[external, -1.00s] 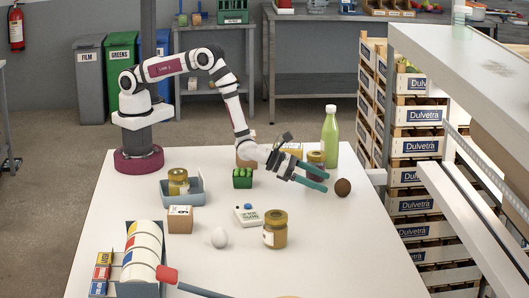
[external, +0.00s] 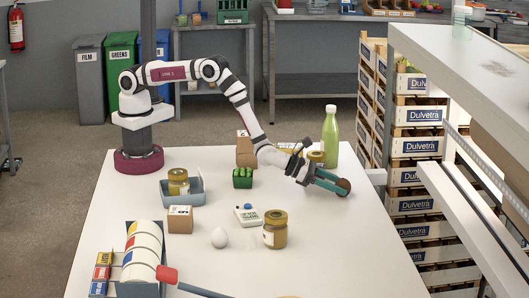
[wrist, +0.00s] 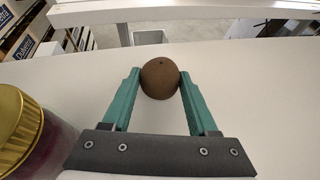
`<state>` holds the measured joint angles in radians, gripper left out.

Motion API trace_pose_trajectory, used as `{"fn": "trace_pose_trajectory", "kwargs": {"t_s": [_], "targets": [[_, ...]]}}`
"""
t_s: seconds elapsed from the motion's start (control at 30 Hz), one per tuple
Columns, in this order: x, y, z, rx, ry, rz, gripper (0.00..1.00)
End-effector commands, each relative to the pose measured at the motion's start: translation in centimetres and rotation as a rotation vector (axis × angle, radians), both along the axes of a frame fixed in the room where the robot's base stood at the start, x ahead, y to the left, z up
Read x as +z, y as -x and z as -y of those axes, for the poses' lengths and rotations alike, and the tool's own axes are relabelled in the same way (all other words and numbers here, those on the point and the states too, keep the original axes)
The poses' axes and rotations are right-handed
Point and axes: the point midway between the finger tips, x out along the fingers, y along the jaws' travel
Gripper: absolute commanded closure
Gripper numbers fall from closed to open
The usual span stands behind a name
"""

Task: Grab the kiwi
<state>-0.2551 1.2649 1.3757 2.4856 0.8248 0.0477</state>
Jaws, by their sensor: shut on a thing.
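The kiwi (external: 344,186) is a brown, fuzzy, round fruit near the table's right edge. My gripper (external: 337,184) has teal fingers and is shut on the kiwi, one finger on each side of it. In the wrist view the kiwi (wrist: 160,78) sits between the two teal fingertips (wrist: 158,84). The kiwi appears to be at table height; I cannot tell whether it is lifted clear.
A jar with a gold lid (wrist: 18,125) stands close beside my gripper, with a green bottle (external: 330,138) behind. A green carton (external: 242,178), a white egg (external: 219,237) and another gold-lidded jar (external: 275,230) stand on the table (external: 345,250). The front right is clear.

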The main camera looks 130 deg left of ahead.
Motion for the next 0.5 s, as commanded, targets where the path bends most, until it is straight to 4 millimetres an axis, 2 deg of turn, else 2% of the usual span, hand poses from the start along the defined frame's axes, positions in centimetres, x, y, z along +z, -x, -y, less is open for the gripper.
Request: {"fn": "trace_pose_trajectory", "kwargs": {"t_s": [0.03,0.07,0.33,0.5], "targets": [[0.0,0.0,0.0,0.000,0.000,0.000,0.91],[0.0,0.0,0.0,0.000,0.000,0.000,0.97],[0.3,0.0,0.0,0.000,-0.001,0.001,0.97],[2.2,-0.1,0.0,0.000,-0.001,0.003,0.97]]}}
